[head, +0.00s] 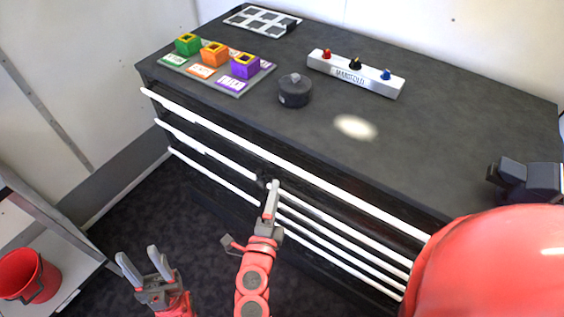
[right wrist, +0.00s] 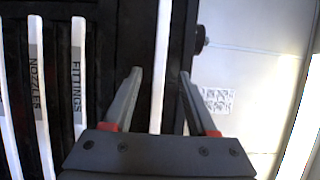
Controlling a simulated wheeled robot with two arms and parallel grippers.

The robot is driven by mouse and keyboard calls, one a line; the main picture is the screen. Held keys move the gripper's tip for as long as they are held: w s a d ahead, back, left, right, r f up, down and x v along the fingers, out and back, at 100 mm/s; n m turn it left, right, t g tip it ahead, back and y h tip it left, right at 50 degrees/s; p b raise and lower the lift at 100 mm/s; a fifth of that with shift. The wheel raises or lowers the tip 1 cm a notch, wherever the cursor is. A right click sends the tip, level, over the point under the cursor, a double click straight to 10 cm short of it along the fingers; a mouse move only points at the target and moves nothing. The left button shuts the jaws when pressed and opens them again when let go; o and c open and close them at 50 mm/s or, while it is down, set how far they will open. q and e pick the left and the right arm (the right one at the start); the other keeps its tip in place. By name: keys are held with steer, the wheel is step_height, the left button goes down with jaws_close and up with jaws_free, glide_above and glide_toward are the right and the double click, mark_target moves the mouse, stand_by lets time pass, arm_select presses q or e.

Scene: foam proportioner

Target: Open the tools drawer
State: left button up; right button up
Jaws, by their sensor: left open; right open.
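The dark drawer cabinet (head: 350,225) has several drawers with long white handle bars. The top bar (head: 330,187) runs along its front edge. In the right wrist view, a white bar (right wrist: 161,60) without a readable label lies between the fingers of my right gripper (right wrist: 159,72). Bars labelled FITTINGS (right wrist: 78,80) and NOZZLES (right wrist: 37,80) lie to its left. No TOOLS label is readable. My right gripper (head: 272,190) is open at the cabinet front in the head view; contact is unclear. My left gripper (head: 141,266) is open and empty, away from the cabinet.
On the cabinet top are coloured blocks (head: 214,54) on a labelled mat, a dark round object (head: 294,91), a white manifold (head: 355,74) and a white grid tray (head: 262,20). A red bucket (head: 28,276) stands at lower left. Dark floor (head: 140,222) before the cabinet's left part is clear.

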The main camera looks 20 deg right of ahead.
mark_target(282, 166)
steer(key=p+x, duration=0.1)
steer(key=x, duration=0.9)
steer(key=shift+w+d, duration=0.2)
steer(key=shift+w, duration=0.05)
jaws_close()
stand_by(1.0)
